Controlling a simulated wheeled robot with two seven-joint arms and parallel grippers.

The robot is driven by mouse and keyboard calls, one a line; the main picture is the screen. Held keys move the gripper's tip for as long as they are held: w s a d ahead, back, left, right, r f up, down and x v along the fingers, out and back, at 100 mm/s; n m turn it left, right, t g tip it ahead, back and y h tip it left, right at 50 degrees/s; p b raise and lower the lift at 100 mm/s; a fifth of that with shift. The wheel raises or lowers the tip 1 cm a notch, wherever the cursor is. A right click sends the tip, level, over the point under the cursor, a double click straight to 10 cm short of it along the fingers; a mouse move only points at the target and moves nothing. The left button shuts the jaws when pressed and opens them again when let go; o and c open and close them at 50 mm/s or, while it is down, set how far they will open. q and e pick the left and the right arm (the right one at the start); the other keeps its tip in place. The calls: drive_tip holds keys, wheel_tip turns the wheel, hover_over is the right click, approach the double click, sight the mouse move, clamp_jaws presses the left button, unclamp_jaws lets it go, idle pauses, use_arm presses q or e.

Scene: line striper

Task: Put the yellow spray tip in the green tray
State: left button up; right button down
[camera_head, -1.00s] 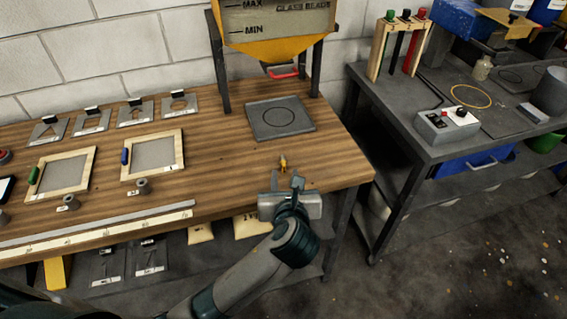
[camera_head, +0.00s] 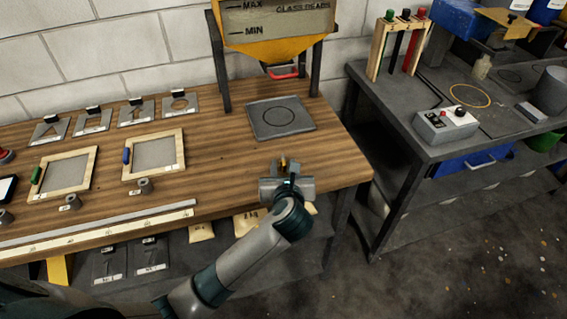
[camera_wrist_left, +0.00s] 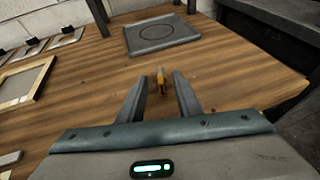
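The small yellow spray tip (camera_head: 283,162) stands on the wooden bench near its front right part. It also shows in the left wrist view (camera_wrist_left: 161,80), between the fingertips with a gap on both sides. My left gripper (camera_head: 286,169) is open around the tip, low over the bench; the wrist view shows its two fingers (camera_wrist_left: 162,78) apart. A green container (camera_head: 546,141), perhaps the green tray, is partly visible under the right-hand table at the right edge. Its inside is hidden. My right gripper is not in view.
A grey plate (camera_head: 280,118) with a circle lies behind the tip, under the hopper (camera_head: 277,45). Framed screens (camera_head: 153,155) lie to the left. A gap separates the bench from the dark table (camera_head: 440,135), which carries a control box (camera_head: 446,125).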

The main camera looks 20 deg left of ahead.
sight(284, 166)
use_arm(q)
drive_tip(key=shift+f+p+x, duration=0.25)
drive_tip(key=shift+p+x, duration=0.2)
drive_tip(key=shift+x, duration=1.7)
drive_tip(key=shift+s, duration=0.1)
clamp_jaws()
